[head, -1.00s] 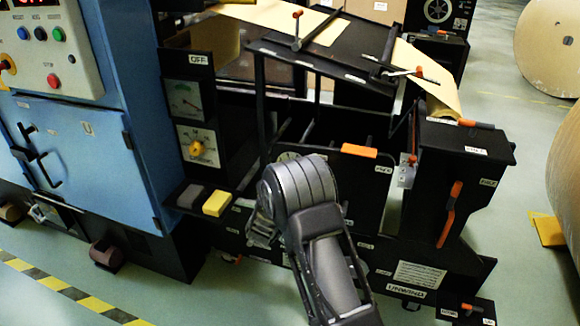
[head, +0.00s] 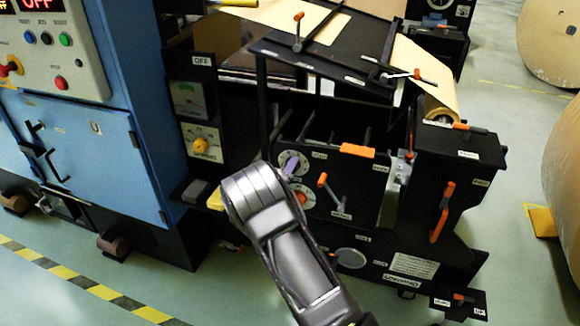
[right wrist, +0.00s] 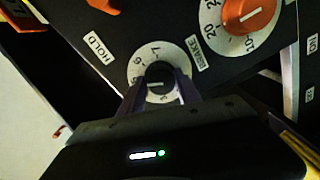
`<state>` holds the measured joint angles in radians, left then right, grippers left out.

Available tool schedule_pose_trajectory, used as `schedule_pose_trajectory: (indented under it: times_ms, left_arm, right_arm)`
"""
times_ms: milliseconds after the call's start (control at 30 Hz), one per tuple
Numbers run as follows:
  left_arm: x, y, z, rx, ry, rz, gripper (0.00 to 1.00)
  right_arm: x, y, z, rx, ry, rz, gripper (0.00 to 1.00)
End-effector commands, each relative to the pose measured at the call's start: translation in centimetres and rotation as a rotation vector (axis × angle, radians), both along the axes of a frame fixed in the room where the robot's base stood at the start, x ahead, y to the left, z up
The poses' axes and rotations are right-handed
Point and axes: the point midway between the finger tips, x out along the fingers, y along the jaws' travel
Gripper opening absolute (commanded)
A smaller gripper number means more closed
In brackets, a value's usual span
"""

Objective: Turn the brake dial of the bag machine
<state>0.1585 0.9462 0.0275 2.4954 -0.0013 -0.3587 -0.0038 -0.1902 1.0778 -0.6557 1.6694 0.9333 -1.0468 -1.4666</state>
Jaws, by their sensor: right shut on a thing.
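The brake dial (right wrist: 161,57) is a round white plate with numbers and a black knob, on the dark panel of the bag machine. A BRAKE label (right wrist: 202,53) is beside it. My right gripper (right wrist: 160,84) is shut on the black knob, one finger on each side. In the head view the dial (head: 284,160) is on the front panel, with a purple fingertip across it and my right arm partly in front. The exact pointer reading is hard to make out. My left gripper is in neither view.
Close to the brake dial is a dial with an orange knob (right wrist: 248,14). An orange-tipped lever (head: 327,190) is to its right on the panel. A yellow block (head: 215,200) and a grey block (head: 197,190) are at left. A blue cabinet (head: 85,150) stands further left.

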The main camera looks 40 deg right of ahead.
Motion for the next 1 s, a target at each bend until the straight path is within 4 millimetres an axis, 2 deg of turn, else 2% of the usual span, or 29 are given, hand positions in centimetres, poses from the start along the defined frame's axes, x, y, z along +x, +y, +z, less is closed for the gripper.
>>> schedule_pose_trajectory:
  times_ms: [200,633,667,900,1000]
  left_arm:
    - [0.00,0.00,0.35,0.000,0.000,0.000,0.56]
    - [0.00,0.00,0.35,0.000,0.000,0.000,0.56]
    - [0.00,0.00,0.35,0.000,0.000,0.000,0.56]
    - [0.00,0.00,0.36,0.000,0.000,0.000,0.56]
    - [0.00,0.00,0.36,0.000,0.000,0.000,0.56]
  right_arm:
    - [0.13,0.37,-0.29,-0.032,0.058,0.007,0.00]
    - [0.07,0.32,-0.42,-0.036,0.070,0.006,0.00]
    - [0.06,0.33,-0.43,-0.036,0.070,0.006,0.40]
    - [0.03,0.18,-0.27,-0.039,0.067,0.002,0.59]
    - [0.01,0.12,-0.21,-0.040,0.065,0.002,0.59]
